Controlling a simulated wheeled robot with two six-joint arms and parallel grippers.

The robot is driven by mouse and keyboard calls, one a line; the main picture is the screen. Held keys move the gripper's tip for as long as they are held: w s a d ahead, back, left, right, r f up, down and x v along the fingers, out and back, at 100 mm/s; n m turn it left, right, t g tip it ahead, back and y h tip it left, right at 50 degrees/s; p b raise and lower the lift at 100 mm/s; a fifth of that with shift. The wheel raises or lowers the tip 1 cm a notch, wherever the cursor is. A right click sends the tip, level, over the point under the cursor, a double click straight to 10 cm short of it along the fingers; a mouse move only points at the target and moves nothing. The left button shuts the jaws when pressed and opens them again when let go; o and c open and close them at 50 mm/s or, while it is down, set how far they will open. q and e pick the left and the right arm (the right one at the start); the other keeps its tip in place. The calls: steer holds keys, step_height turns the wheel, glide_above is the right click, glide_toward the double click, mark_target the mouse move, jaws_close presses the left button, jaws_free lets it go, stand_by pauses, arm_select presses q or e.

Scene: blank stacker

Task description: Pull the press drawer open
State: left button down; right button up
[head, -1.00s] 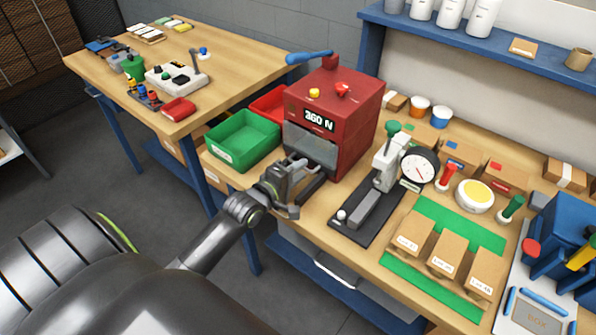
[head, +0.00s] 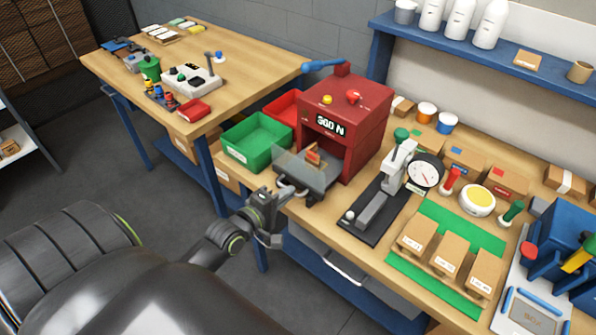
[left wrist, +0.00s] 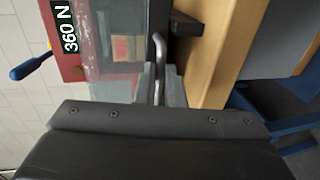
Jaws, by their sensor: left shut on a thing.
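The red press (head: 352,108) with a "360 N" display stands on the bench; its front opening shows dark inside. Its drawer (head: 318,180) sticks out toward me, with a clear panel at the front and a small orange-brown piece (head: 313,157) in it. My left gripper (head: 279,198) is at the drawer's front, shut on its handle. In the left wrist view the bent metal handle (left wrist: 159,50) runs between the fingers (left wrist: 158,85), and the press (left wrist: 68,35) shows behind the clear panel. My right gripper is not in view.
A green bin (head: 257,140) and a red bin (head: 286,107) stand left of the press. A dial-gauge stand (head: 392,182) is to its right, with boxes on a green mat (head: 460,236) beyond. Floor is free before the bench.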

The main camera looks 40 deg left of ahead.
arm_select(q)
steer(key=shift+s, duration=0.75)
steer(key=c, duration=1.5)
jaws_free()
steer(key=shift+w, duration=0.1)
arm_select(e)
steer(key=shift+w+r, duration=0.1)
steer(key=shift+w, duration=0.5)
arm_select(q)
steer(key=v, duration=1.7)
steer(key=shift+a+r, duration=0.1)
steer(key=shift+a, duration=0.05)
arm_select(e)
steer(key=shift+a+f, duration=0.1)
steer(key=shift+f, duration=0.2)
